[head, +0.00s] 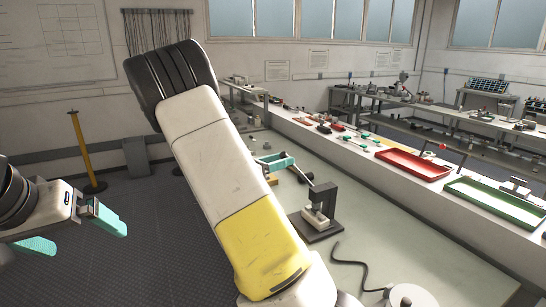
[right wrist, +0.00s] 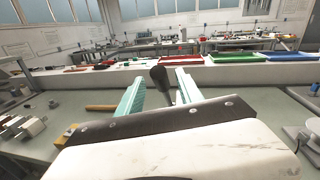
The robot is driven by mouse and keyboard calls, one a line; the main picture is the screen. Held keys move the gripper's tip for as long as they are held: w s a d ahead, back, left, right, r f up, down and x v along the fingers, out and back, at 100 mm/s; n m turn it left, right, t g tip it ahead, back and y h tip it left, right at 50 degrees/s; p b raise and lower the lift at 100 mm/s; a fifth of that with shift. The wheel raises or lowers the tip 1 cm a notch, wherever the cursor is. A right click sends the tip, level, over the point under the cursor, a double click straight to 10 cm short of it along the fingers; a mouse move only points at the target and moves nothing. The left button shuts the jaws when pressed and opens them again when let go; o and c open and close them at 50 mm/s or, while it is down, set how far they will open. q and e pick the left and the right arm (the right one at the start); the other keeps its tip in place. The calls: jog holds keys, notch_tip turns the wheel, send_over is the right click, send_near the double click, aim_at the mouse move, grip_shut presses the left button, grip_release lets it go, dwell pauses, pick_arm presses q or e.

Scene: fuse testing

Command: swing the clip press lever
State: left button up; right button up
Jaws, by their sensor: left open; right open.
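The clip press (head: 321,208) is a dark grey stand with a pale block at its foot, on the light bench top in the head view. Its lever (head: 299,172) slants up and left from the top of the press. In the right wrist view the lever's dark rounded grip (right wrist: 159,77) shows between the two teal fingers of my right gripper (right wrist: 160,85), with a gap on both sides. In the head view my right gripper (head: 283,161) is open beside the lever end, partly hidden behind my right arm. My left gripper (head: 88,238) is open and empty at far left, away from the press.
A red tray (head: 412,165) and a green tray (head: 497,204) stand on the raised ledge behind the bench, with small tools along it. A black cable (head: 352,262) and a white round spool (head: 409,295) lie right of the press. A yellow post (head: 83,150) stands at left.

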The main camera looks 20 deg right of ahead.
send_over(300, 173)
jog(key=w+a, duration=0.1)
jog(key=a, duration=0.1)
grip_shut()
jog(key=shift+a, duration=0.1)
dwell(1.3)
